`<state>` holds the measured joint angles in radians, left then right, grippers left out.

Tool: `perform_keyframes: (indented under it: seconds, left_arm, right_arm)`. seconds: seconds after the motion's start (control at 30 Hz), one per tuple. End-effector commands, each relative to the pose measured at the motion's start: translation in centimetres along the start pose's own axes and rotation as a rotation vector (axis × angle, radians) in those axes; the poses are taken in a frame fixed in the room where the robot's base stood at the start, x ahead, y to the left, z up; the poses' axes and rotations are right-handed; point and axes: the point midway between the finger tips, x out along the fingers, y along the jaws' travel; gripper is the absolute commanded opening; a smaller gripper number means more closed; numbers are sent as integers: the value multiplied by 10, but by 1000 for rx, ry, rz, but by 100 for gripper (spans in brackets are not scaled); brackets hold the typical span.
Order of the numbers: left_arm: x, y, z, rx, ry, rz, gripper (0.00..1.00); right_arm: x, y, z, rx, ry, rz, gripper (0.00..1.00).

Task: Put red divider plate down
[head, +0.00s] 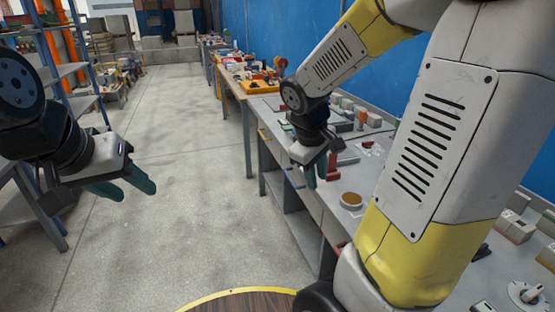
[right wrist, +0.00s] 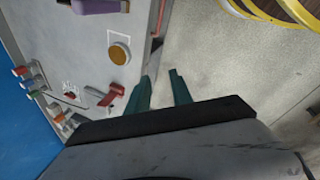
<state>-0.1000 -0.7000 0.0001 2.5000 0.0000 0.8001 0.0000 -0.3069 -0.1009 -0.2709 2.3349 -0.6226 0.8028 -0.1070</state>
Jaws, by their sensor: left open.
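A small red piece (head: 333,165) lies on the grey bench (head: 372,172), just right of my right gripper (head: 316,176). It also shows in the right wrist view (right wrist: 112,94), left of the fingers and apart from them. I cannot tell whether it is the red divider plate. My right gripper points down at the bench's front edge. In the right wrist view its green fingers (right wrist: 160,75) stand apart with nothing visible between them. My left gripper (head: 122,188) is open and empty over the floor at the left.
A brown disc (head: 351,200) lies on the bench near the right gripper. Several small blocks (head: 362,115) stand farther back along the blue wall. A round wooden top with a yellow rim (head: 240,297) is at the bottom. Blue shelving (head: 75,70) stands left. The floor between is clear.

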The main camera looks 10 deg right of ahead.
Motion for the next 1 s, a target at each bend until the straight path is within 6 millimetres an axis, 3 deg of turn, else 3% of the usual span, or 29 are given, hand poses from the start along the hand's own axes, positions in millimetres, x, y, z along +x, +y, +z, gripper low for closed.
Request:
perform_keyframes:
  seconds: [0.03, 0.2, 0.4, 0.67, 0.87, 1.0]
  left_arm:
    - [0, 0, 0, 0, 0, 0, 45]
    - [0, 0, 0, 0, 0, 0, 45]
    - [0, 0, 0, 0, 0, 0, 45]
    - [0, 0, 0, 0, 0, 0, 45]
    - [0, 0, 0, 0, 0, 0, 45]
    - [0, 0, 0, 0, 0, 0, 45]
  right_arm:
    - [-20, -10, 5, 85, 67, -38, 27]
    - [-80, -50, 16, 334, 260, -175, 27]
    - [-126, -85, 25, 509, 412, -281, 27]
    - [-140, -98, 27, 563, 459, -318, 27]
    - [-140, -97, 26, 558, 457, -315, 31]
    - [-135, -86, 18, 466, 431, -271, 31]
